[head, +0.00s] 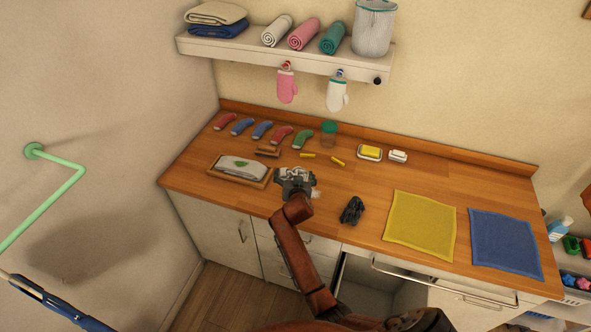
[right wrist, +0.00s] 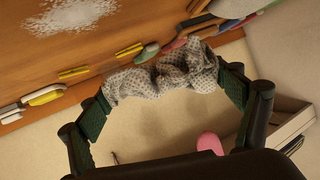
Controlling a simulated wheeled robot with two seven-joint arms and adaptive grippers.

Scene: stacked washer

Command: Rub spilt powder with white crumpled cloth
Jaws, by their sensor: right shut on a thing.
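My right gripper (head: 295,186) is over the wooden counter (head: 372,185). It is shut on the white crumpled cloth (head: 292,173), which shows dotted and bunched between the two fingers in the right wrist view (right wrist: 165,76). The spilt powder (right wrist: 72,13) is a white speckled patch on the counter, apart from the cloth in that view. In the head view only a pale bit of powder (head: 316,194) shows, just right of the gripper, and the gripper hides part of that area.
Several coloured socks (head: 262,130), a green-lidded jar (head: 328,133) and yellow sticks (head: 307,155) lie behind.

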